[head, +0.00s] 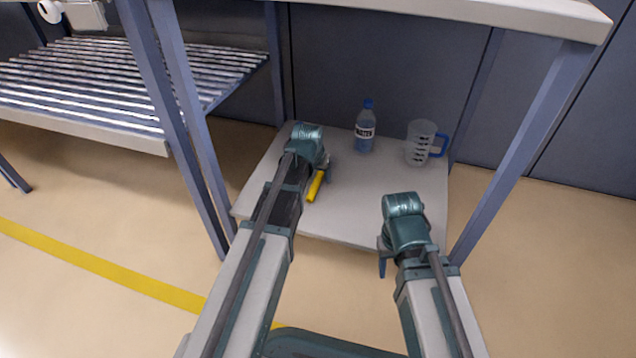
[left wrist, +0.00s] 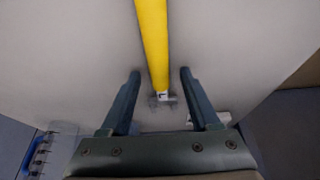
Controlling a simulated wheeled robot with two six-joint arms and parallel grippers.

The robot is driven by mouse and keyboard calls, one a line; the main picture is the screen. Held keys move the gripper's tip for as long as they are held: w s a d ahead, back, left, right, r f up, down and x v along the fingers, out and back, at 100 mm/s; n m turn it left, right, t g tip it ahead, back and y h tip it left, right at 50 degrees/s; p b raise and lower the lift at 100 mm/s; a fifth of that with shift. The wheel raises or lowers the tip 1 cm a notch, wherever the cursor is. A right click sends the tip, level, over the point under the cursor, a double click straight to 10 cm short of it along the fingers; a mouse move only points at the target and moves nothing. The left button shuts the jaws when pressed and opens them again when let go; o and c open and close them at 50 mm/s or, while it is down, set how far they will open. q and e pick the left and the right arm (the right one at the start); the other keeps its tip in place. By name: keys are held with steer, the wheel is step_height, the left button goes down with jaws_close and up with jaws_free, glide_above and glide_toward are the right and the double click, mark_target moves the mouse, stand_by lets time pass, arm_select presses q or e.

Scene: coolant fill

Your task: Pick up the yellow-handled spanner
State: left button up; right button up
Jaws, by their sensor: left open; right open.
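The yellow-handled spanner (head: 315,186) lies on the low grey shelf (head: 350,215), its handle showing beside my left gripper (head: 326,163) in the head view. In the left wrist view the yellow handle (left wrist: 153,40) runs down from the top edge to a small metal part just between the fingertips. My left gripper (left wrist: 160,76) is open, with one finger on each side of the spanner and a gap on both sides. I cannot tell its exact height above the shelf. My right gripper (head: 383,262) is open and empty near the shelf's front edge.
A water bottle (head: 365,128) with a blue cap and a clear measuring jug (head: 418,145) with a blue handle stand at the shelf's back. Blue-grey legs (head: 530,150) and a white top (head: 480,15) frame the shelf. A slatted rack (head: 130,80) stands left.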

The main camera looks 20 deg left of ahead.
arm_select(q)
steer(key=shift+f, duration=0.1)
stand_by(0.3)
jaws_close()
